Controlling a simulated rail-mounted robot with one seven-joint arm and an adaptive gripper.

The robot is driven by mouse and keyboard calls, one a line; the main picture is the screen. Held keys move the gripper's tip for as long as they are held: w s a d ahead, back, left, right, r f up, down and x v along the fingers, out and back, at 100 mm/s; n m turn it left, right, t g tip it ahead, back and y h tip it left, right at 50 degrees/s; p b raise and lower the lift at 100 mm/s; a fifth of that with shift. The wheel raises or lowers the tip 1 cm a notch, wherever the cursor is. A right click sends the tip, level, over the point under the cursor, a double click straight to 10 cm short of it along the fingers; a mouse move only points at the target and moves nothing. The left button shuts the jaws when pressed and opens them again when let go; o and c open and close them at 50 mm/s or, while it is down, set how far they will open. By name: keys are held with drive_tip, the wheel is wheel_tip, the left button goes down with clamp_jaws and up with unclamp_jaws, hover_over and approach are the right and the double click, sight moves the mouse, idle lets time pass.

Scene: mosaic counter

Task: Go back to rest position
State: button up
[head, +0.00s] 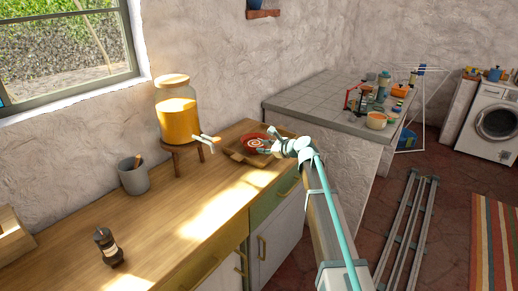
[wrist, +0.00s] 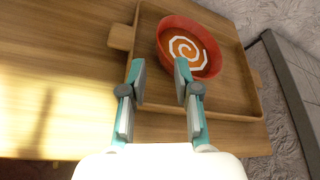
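My gripper (wrist: 160,82) is open, with its two fingers apart and nothing between them. In the head view my gripper (head: 268,144) is at the right end of the wooden counter, by a wooden tray (head: 237,156). A red bowl (head: 254,139) with an orange and white spiral inside sits in the tray. In the wrist view the bowl (wrist: 188,47) lies just beyond the fingertips, near the right finger. I cannot tell whether that finger touches it. The tray (wrist: 240,113) also shows there.
A glass dispenser of orange liquid (head: 177,118) stands on a wooden stool, its tap pointing toward the tray. A grey mug (head: 133,178) and a dark grinder (head: 108,246) stand further left. A tiled counter (head: 318,100) with jars is behind. The front middle of the wooden counter is clear.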

drive_tip(key=shift+s+d, duration=0.15)
drive_tip(key=shift+d, duration=0.05)
drive_tip(key=shift+r, duration=0.1)
